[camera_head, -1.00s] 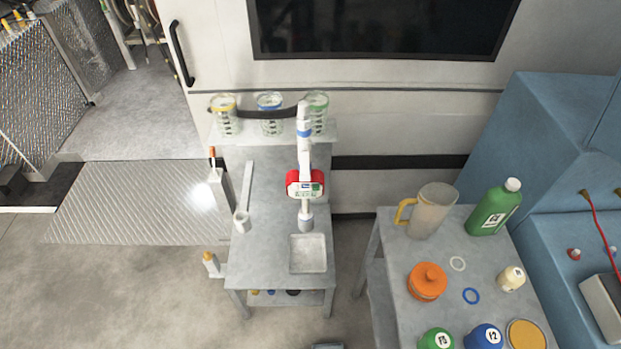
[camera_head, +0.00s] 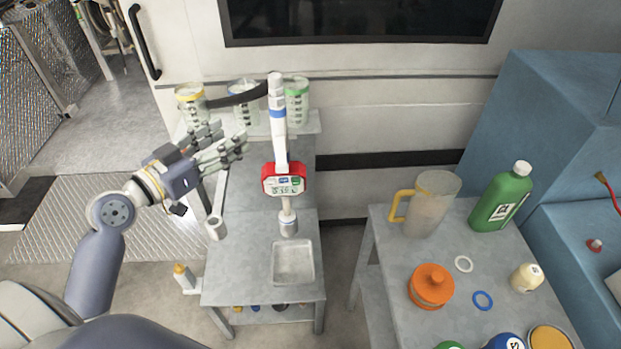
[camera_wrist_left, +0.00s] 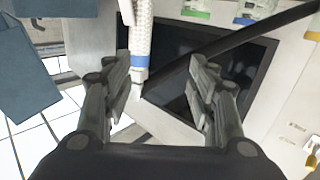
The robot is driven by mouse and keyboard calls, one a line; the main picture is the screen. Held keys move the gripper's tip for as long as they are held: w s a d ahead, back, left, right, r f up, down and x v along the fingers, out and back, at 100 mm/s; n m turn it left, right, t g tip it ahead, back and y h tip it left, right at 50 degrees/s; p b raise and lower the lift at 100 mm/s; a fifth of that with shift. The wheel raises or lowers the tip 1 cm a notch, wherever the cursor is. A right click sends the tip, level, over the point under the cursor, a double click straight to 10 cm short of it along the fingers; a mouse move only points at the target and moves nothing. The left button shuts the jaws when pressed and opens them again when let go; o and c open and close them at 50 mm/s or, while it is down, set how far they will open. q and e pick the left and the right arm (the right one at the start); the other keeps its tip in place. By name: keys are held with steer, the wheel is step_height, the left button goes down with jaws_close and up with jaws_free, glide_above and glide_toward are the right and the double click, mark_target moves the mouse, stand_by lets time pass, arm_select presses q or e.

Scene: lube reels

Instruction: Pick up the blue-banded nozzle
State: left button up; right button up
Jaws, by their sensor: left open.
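The blue-banded nozzle (camera_head: 278,113) is a white upright piece with a blue band, standing above a red meter with a display (camera_head: 284,180) over the small grey table. My left gripper (camera_head: 232,142) is open and empty, just left of the nozzle in the head view, its fingers pointing toward it. In the left wrist view the nozzle's blue band (camera_wrist_left: 140,62) shows between the open fingers of my left gripper (camera_wrist_left: 158,75), nearer the left finger. No contact is visible. My right gripper is not in view.
Clear jars with yellow (camera_head: 190,92), blue and green rims stand on the shelf behind, with a black hose by them. A grey tray (camera_head: 293,280) lies below the meter. The right table holds a jug (camera_head: 432,205), a green bottle (camera_head: 502,200) and an orange jar (camera_head: 431,287).

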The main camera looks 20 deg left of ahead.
mark_target(271, 106)
arm_select(q)
steer(key=shift+m+h, duration=0.7)
steer(key=w+d+r+p, duration=0.1)
steer(key=w+d, duration=0.1)
steer(key=w+d+r+p, duration=0.1)
steer(key=w+d+r, duration=0.1)
steer(key=shift+d+r+p, duration=0.1)
steer(key=shift+r+p, duration=0.1)
steer(key=shift+p, duration=0.1)
steer(key=shift+w+d, duration=0.15)
steer(key=shift+w, duration=0.1)
steer(key=p+x, duration=0.3)
steer(key=x, duration=0.1)
steer(key=shift+w, duration=0.2)
steer(key=shift+w+d+f+p, duration=0.2)
steer(key=shift+w+p, duration=0.1)
steer(key=shift+w, duration=0.15)
steer(key=shift+s, duration=0.1)
jaws_close()
steer(key=shift+a+r, duration=0.1)
